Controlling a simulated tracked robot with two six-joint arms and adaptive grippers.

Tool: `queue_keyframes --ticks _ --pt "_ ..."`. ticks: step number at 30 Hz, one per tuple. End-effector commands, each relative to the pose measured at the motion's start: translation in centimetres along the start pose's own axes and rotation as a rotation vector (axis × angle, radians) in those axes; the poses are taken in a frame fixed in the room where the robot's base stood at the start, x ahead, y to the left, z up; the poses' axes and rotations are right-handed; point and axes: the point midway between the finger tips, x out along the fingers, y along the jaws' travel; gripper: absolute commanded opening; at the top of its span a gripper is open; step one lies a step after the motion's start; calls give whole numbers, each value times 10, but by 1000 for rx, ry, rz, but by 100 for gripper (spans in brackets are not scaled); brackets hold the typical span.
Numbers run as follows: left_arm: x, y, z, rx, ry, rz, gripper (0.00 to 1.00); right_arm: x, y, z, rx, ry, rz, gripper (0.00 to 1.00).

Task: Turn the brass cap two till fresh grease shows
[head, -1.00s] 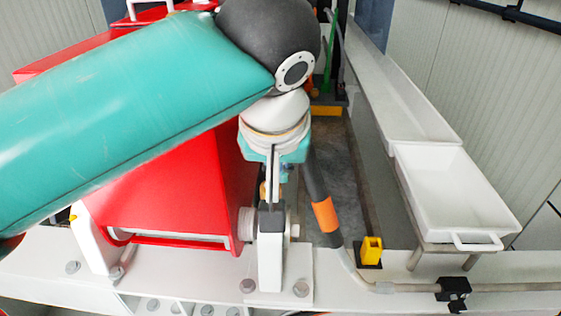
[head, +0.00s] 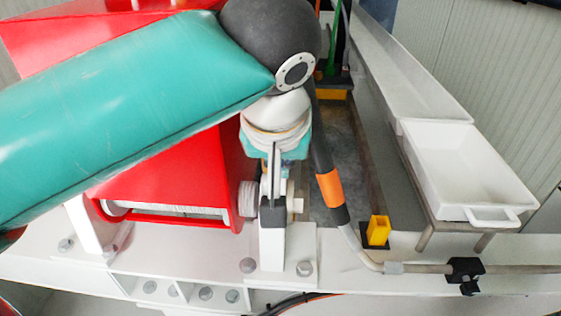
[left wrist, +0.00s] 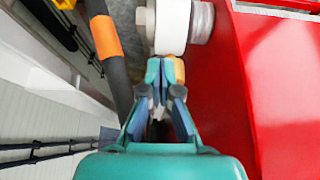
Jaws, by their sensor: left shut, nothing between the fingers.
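My left gripper (head: 273,190) is shut with nothing between its fingers. It points down in front of a white upright bracket (head: 272,248) beside the red pump housing (head: 175,182). In the left wrist view, my fingertips (left wrist: 164,88) are close below the round white end of the bracket (left wrist: 172,28). A small tan-yellow piece (left wrist: 179,70), perhaps a brass cap, shows just beside the fingers; I cannot tell if they touch. In the head view a bit of tan (head: 291,188) shows behind the gripper. No grease is visible. My right gripper is out of view.
A black hose with an orange band (head: 330,187) runs close to the right of my gripper. A yellow block (head: 378,231) stands further right. White trays (head: 466,180) line the right side. A grey pipe with a black clamp (head: 465,270) crosses the lower right.

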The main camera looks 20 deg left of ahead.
Motion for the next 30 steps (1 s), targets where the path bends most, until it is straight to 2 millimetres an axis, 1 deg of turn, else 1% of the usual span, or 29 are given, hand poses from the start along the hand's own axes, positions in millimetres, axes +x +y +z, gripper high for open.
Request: queue_keyframes --ticks 15,30 --pt "3 -3 -5 0 0 -1 0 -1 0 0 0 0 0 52" --pt "2 -8 -3 0 0 -3 0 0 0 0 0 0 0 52"
